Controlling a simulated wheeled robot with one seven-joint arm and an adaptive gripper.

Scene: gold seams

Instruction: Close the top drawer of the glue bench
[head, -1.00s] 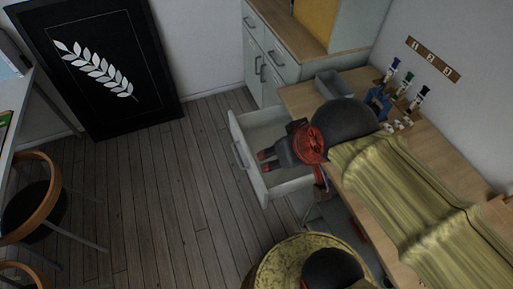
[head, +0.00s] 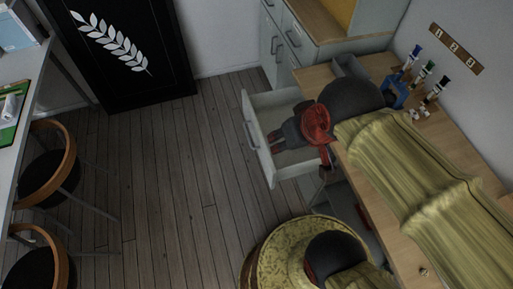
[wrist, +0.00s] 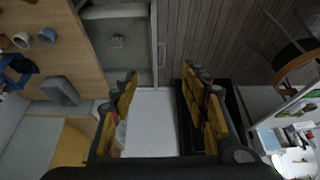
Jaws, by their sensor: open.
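The top drawer (head: 287,167) of the glue bench stands pulled out, a pale grey box with a bar handle (head: 249,134) on its front panel. The bench (head: 400,63) has a wooden top. My gripper (head: 275,141) is over the drawer in the head view, just inside the line of its front panel, and I cannot tell whether it touches. In the wrist view my gripper (wrist: 159,76) is open with nothing between its fingers. There the drawer (wrist: 118,38) and its handle (wrist: 162,52) lie beyond the fingertips. My arm hides part of the bench and the drawer's inner end.
Small bottles (head: 427,71), a blue holder (head: 396,95) and a grey bin (head: 350,66) stand on the bench. A cabinet (head: 296,37) is behind. A black framed leaf picture (head: 115,50) leans at the wall. Chairs (head: 52,165) stand left. The floor (head: 160,190) between is clear.

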